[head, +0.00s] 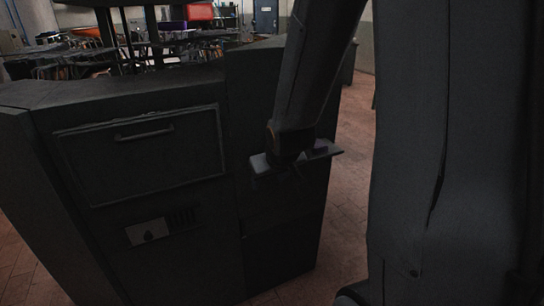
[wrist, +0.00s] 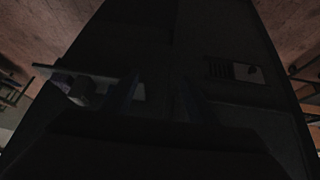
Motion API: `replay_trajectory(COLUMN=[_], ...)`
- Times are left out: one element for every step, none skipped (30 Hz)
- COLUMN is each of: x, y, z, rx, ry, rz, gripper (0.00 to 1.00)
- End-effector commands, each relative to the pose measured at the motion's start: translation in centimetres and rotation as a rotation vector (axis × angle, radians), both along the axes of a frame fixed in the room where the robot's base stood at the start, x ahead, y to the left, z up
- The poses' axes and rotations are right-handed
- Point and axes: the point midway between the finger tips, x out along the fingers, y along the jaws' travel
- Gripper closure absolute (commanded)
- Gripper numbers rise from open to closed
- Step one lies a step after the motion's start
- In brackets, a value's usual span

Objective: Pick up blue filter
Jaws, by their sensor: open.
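I cannot make out a blue filter for certain; the scene is very dark. My gripper (head: 290,166) hangs at the front of a dark machine cabinet (head: 140,160), beside a small grey ledge (head: 326,151). In the wrist view my gripper (wrist: 158,98) shows as two dark, faintly bluish fingers, spread apart with nothing visible between them. The ledge (wrist: 100,73) and a light grey block (wrist: 80,92) lie left of the fingers there. A small dark item (head: 319,149) sits on the ledge in the head view; its colour is unclear.
The cabinet has a handled front panel (head: 145,134) and a pale label (head: 148,231) beside dark slots. Brick-coloured floor (head: 345,225) is open to the right of the cabinet. Cluttered tables (head: 70,60) stand far behind.

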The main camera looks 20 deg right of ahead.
Motion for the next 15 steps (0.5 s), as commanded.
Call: replay_trajectory(x=[2.4,3.8,5.6,6.8,7.9,9.3,10.2,11.0,11.9,12.5,12.9,13.4,13.6,13.8,13.9], y=[-1.8,-2.6,-3.6,-4.4,-5.2,-6.1,-6.8,-7.5,-8.4,-9.0,-9.6,-10.2,-10.6,-11.0,-11.5], z=[-1.8,-2.2,-2.7,-3.0,-3.3,-3.6,-3.9,-4.1,-4.3,-4.5,-4.6,-4.6,-4.6,-4.6,-4.6], rx=[-0.004,-0.008,-0.012,-0.014,-0.014,-0.014,-0.011,-0.009,-0.005,0.0,0.005,0.012,0.018,0.023,0.031], ry=[-0.07,-0.121,-0.188,-0.239,-0.291,-0.358,-0.408,-0.458,-0.526,-0.573,-0.619,-0.675,-0.714,-0.75,-0.793], rz=[-0.009,-0.007,0.001,0.005,0.01,0.017,0.024,0.03,0.038,0.043,0.048,0.054,0.058,0.062,0.067], gripper=[0.47,0.47,0.47,0.47,0.47,0.47,0.47,0.47,0.47,0.47,0.47,0.47,0.47,0.47,0.47])
